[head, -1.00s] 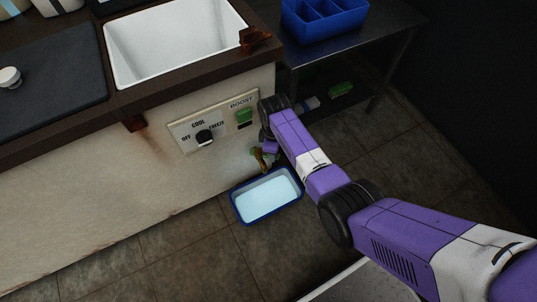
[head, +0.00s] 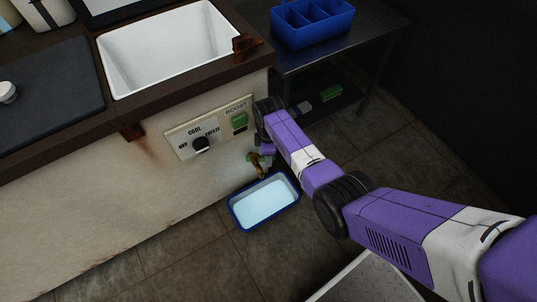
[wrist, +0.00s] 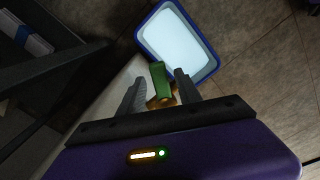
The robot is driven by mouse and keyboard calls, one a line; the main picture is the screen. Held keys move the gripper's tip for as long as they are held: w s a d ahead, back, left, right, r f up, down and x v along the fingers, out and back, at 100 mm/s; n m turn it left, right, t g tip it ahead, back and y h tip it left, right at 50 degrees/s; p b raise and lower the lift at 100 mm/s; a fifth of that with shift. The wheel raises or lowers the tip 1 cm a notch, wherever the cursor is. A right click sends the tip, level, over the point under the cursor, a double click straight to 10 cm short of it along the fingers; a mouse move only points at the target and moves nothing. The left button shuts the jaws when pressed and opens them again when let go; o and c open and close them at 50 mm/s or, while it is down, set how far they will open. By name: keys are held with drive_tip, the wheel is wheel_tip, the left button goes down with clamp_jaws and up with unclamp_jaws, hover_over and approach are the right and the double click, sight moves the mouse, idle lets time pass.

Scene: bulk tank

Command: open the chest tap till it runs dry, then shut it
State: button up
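The chest tap (head: 257,166) is a brass tap low on the front of the pale chest, partly hidden by my arm in the head view. In the wrist view its green handle (wrist: 160,77) stands between my fingers, with the brass body (wrist: 161,102) below. My gripper (wrist: 159,75) is open, a finger on each side of the handle, with gaps showing. In the head view my gripper (head: 266,149) is small and mostly hidden. A blue tray (head: 271,218) holding pale liquid sits on the floor below the tap; it also shows in the wrist view (wrist: 146,46). I see no stream.
A panel with a black dial (head: 200,144) and a green boost switch (head: 239,121) is on the chest front. A white basin (head: 170,50) is set in the dark top. A metal table (head: 372,45) with a blue divided bin (head: 312,28) stands right. Tiled floor is open in front.

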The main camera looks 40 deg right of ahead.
drive_tip(key=shift+r, duration=0.1)
wheel_tip(320, 180, up, 8)
drive_tip(key=p, duration=0.3)
drive_tip(key=shift+f, duration=0.2)
